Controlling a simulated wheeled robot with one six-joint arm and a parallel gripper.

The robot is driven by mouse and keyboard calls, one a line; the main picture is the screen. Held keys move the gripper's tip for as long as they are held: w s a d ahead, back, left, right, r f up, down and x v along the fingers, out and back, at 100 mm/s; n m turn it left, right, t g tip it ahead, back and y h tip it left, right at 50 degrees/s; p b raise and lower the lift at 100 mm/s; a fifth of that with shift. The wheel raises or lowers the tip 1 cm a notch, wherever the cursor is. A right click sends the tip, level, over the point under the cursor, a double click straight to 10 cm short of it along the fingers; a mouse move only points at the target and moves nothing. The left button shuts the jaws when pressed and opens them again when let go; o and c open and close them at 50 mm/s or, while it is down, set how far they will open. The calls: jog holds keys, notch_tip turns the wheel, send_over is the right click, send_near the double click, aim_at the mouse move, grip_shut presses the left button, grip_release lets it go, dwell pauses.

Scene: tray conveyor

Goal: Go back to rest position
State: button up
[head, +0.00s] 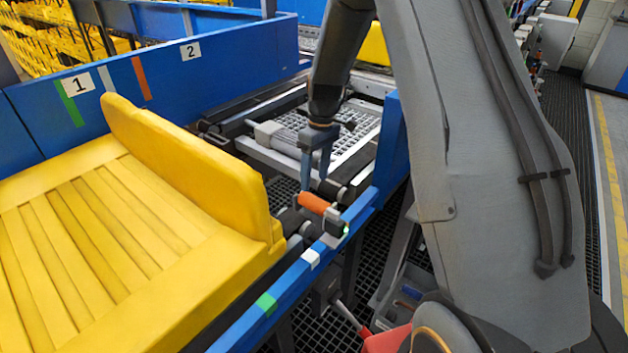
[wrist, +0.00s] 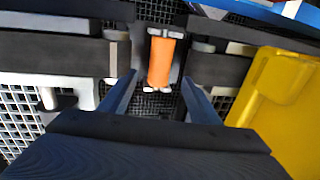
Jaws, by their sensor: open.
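My gripper (head: 316,172) hangs from my arm over the conveyor, fingers pointing down. In the wrist view my gripper (wrist: 155,88) is open, with its two fingers apart and nothing held between them. An orange cylinder (head: 314,203) lies just below and beyond the fingertips, by the blue conveyor rail. In the wrist view the orange cylinder (wrist: 161,62) shows ahead of the gap between the fingers. Whether a fingertip touches it I cannot tell.
A large yellow tray (head: 80,215) stands on the conveyor at the left. A blue side wall (head: 130,85) with labels 1 and 2 runs behind it. The blue front rail (head: 280,290) and a white grid (head: 352,142) lie close to the gripper. Open space is above.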

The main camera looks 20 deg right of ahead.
dwell(0.3)
jog(key=s+r+m, duration=0.3)
jog(key=s+r, duration=0.1)
jog(key=s, duration=0.9)
jog(key=s+a+r+m+t+h, duration=0.1)
jog(key=s+r+m, duration=0.3)
jog(key=s, duration=1)
jog(key=shift+r, duration=0.65)
